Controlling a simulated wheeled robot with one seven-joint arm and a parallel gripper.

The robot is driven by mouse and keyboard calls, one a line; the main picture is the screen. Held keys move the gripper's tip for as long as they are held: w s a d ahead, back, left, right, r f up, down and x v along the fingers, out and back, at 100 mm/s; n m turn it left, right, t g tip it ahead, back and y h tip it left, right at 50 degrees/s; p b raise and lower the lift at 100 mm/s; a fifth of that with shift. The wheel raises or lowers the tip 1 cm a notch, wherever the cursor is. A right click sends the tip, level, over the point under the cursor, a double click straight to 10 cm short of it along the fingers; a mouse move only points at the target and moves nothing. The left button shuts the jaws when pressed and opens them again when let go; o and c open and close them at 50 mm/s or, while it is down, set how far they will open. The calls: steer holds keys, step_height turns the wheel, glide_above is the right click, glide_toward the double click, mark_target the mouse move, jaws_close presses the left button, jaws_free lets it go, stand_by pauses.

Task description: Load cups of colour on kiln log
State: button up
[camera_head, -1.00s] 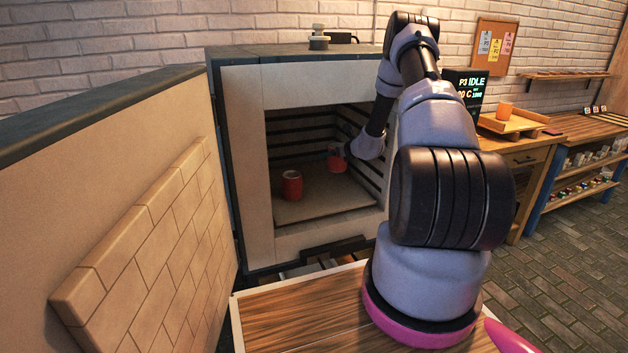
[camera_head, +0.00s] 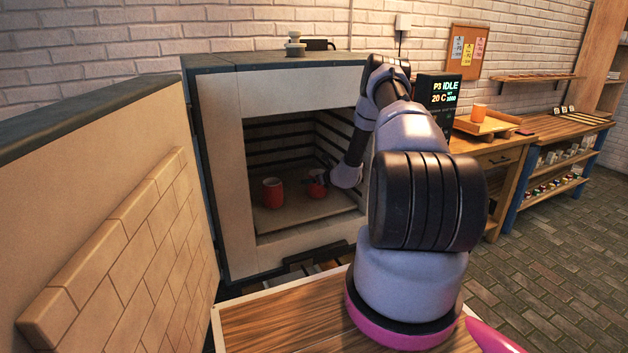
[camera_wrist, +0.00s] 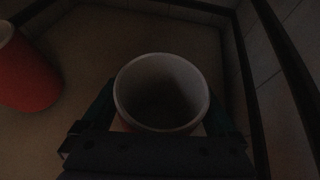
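Two red cups are inside the open kiln (camera_head: 222,150). The left cup (camera_head: 273,193) stands upright on the kiln shelf (camera_head: 300,221); its red side also shows at the left of the wrist view (camera_wrist: 25,75). The right cup (camera_head: 316,188) is upright at my gripper (camera_wrist: 160,118), deep in the chamber. In the wrist view its pale rim (camera_wrist: 160,56) is between my two fingers, which close on its sides. Its base is low, at or just above the shelf; contact is hard to tell. An orange cup (camera_head: 479,112) stands on a wooden tray (camera_head: 500,125) at the right.
The kiln door (camera_head: 120,250) stands open at the left. The kiln side walls (camera_head: 340,130) are close to my arm. The control screen (camera_head: 443,95) reads P3 IDLE, 20 C. Small coloured items sit on the shelves (camera_head: 560,165) at the right. Shelf front is clear.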

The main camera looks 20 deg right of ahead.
steer(key=shift+o, duration=0.2)
steer(key=shift+r, duration=0.15)
steer(key=v, duration=1.2)
